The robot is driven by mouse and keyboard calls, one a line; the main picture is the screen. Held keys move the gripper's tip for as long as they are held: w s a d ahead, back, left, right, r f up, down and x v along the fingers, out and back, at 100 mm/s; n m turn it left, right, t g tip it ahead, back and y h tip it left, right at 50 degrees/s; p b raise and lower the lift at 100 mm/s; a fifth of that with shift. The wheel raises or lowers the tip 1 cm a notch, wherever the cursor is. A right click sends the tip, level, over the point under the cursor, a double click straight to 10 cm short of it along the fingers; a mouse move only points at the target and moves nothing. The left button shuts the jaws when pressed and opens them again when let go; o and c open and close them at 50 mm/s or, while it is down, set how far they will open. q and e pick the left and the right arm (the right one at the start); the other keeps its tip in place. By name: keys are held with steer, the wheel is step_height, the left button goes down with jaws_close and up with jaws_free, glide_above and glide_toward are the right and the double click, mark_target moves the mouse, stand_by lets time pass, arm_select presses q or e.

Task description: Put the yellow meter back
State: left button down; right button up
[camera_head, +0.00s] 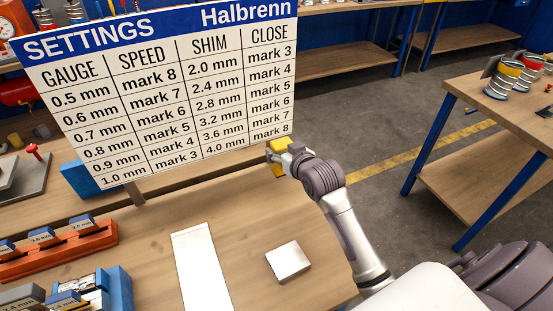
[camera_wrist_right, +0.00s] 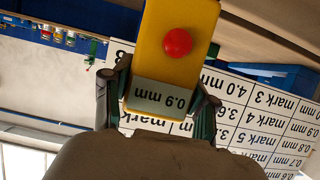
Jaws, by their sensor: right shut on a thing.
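The yellow meter (camera_wrist_right: 188,20) fills the upper middle of the right wrist view, with a red button and a display that reads 0.9 mm, upside down in that view. My right gripper (camera_wrist_right: 160,100) is shut on it, one finger on each side. In the head view the meter (camera_head: 277,148) is small and partly hidden by my right gripper (camera_head: 285,152), at the lower right corner of the settings board (camera_head: 160,85). The meter is held above the bench (camera_head: 240,210). My left gripper is not in view.
A white strip (camera_head: 202,265) and a pale metal block (camera_head: 288,261) lie on the bench. An orange rack (camera_head: 75,252) of labelled shims and a blue holder (camera_head: 118,290) stand at the left. A side table (camera_head: 500,110) holds ringed duct pieces.

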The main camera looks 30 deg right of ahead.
steer(key=shift+w+a+f, duration=0.15)
steer(key=shift+w+f, duration=0.15)
steer(key=shift+w, duration=0.2)
steer(key=shift+w+a+f, duration=0.15)
steer(key=shift+w+f, duration=0.1)
steer(key=shift+w, duration=0.25)
steer(key=shift+f, duration=0.25)
step_height(320, 180, down, 3)
steer(key=shift+a+f+p, duration=0.1)
steer(key=shift+p, duration=0.45)
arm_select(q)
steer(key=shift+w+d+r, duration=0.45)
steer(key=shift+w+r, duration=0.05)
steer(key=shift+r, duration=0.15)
arm_select(e)
steer(key=shift+f, duration=0.2)
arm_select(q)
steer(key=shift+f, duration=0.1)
arm_select(e)
steer(key=shift+f, duration=0.15)
steer(key=o, duration=1.5)
steer(key=shift+c, duration=0.2)
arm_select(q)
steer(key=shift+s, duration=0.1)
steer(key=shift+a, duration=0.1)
